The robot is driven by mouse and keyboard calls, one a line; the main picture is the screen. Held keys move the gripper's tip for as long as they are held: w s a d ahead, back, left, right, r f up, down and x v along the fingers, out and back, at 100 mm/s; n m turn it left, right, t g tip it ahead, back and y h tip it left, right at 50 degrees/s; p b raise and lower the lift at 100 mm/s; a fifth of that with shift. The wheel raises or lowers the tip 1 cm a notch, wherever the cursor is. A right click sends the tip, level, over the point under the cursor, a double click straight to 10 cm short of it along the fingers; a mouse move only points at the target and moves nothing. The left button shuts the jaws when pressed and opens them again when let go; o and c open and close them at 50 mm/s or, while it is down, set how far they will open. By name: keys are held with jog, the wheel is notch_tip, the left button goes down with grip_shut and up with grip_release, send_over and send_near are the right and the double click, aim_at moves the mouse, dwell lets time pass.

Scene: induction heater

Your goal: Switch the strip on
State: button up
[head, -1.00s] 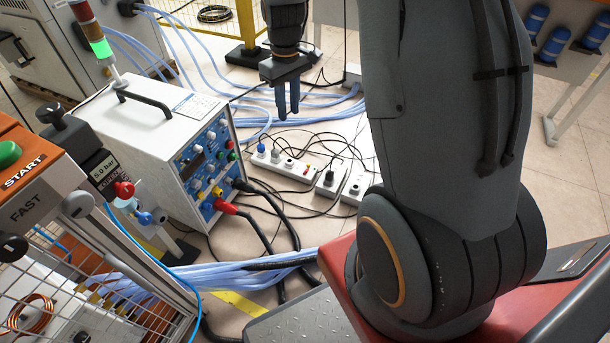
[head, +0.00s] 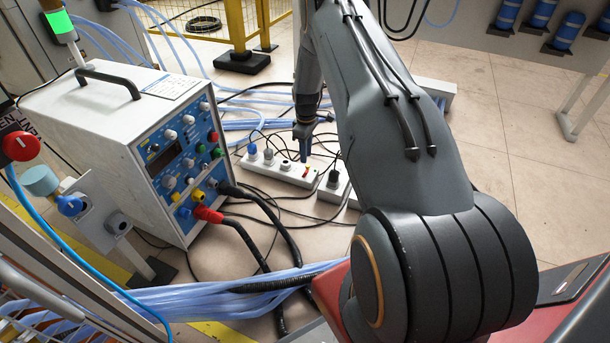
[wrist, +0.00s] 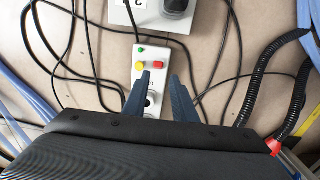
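The white power strip (head: 262,169) lies on the floor right of the blue-fronted machine, with plugs in its left part. In the wrist view the strip (wrist: 178,60) runs up the middle, with a small green spot (wrist: 141,50), a yellow button (wrist: 139,66) and a red button (wrist: 159,64) near its far end. My gripper (head: 304,148) points down above the strip's right part. In the wrist view its two fingers (wrist: 159,77) are apart with nothing between them, their tips just short of the two buttons. I cannot tell if they touch the strip.
A second white socket box (head: 329,194) with a black plug lies just right of the strip; it is at the top of the wrist view (wrist: 149,14). Black cables cross the floor around both. The blue-fronted machine (head: 170,180) stands at left. Bare floor (head: 500,130) is at right.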

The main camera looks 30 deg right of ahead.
aim_at(305, 174)
jog(key=shift+w+d+f, duration=0.15)
jog(key=shift+f, duration=0.6)
notch_tip(305, 174, down, 7)
jog(key=b, duration=0.3)
jog(key=shift+f, duration=0.1)
grip_shut()
